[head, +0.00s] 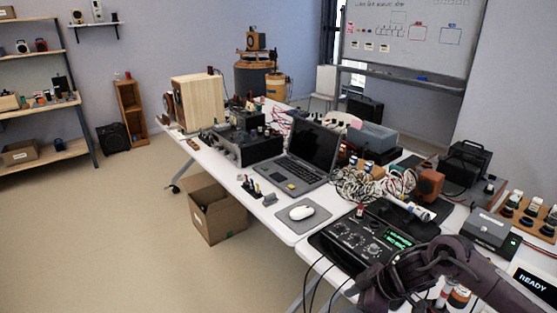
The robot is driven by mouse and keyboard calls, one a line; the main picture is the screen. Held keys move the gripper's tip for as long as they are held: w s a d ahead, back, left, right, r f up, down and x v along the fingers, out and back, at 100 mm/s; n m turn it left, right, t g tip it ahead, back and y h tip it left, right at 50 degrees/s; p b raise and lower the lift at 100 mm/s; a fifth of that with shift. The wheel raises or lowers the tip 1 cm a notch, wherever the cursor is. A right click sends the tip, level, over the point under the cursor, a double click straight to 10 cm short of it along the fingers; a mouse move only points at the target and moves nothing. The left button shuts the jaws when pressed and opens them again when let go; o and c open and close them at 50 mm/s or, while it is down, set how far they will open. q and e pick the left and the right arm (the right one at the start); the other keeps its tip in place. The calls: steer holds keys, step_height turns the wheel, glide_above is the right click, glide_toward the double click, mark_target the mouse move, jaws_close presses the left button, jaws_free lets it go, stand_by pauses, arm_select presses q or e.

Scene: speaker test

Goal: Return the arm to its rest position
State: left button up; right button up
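My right arm (477,272), dark purple-grey, comes in from the right at the lower right of the head view. It bends over the front part of the black device with knobs and a green-lit display (372,240), and its far end runs down to the bottom edge of the picture. No gripper fingers show on it. I cannot tell whether the arm touches the device. My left arm and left gripper are not in view.
A white table (278,222) carries a laptop (300,160), a white mouse (301,212), tangled cables (358,184) and a "READY" display (535,285). Small bottles (459,296) stand close to my arm. A cardboard box (215,209) is on the floor. Open floor lies at left.

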step_height(320, 180, down, 16)
steer(key=w+a+m+t, duration=0.1)
steer(key=w+m+t, duration=0.1)
steer(key=m+t, duration=0.15)
steer(key=s+d+f+m+h, duration=0.15)
steer(key=s+f, duration=0.25)
steer(key=f, duration=0.4)
steer(key=s+d+f+m+h, duration=0.1)
steer(key=s+d+f+m, duration=0.15)
steer(key=s+f, duration=0.4)
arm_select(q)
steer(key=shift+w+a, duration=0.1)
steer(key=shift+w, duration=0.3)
arm_select(e)
steer(key=s+d+f+m+g+h, duration=0.1)
steer(key=s+f, duration=0.5)
steer(key=s, duration=0.5)
steer(key=s+d+f+m+g+h, duration=0.1)
steer(key=s+f+g, duration=0.1)
steer(key=s+f, duration=0.4)
steer(key=s+d+f+m+g+h, duration=0.1)
steer(key=s+f, duration=0.4)
steer(key=s, duration=1.2)
steer(key=shift+f+g+h, duration=0.4)
steer(key=shift+g+h, duration=0.05)
steer(key=shift+g, duration=0.2)
